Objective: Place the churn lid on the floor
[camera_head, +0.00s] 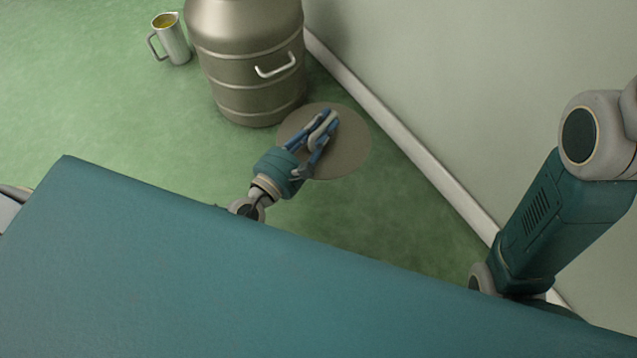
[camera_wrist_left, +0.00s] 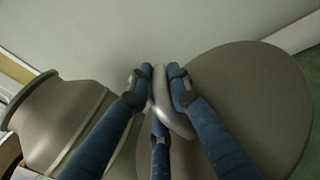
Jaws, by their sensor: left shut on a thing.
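The churn lid (camera_head: 354,150) is a round grey-brown disc with a pale looped handle (camera_head: 318,131). My left gripper (camera_head: 322,127) is shut on this handle, and the lid lies beneath its fingers. In the left wrist view the handle (camera_wrist_left: 166,103) is between the blue fingers (camera_wrist_left: 160,80), and the lid (camera_wrist_left: 255,100) spreads to the right. The lid appears beside the base of the metal churn (camera_head: 245,60). I cannot tell whether the lid touches the floor (camera_head: 110,110). The right arm shows at the right, but its gripper is out of view.
A metal jug (camera_head: 173,40) with yellowish contents stands on the green floor left of the churn. A pale wall (camera_head: 430,80) with a white skirting (camera_head: 400,138) runs close behind the lid.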

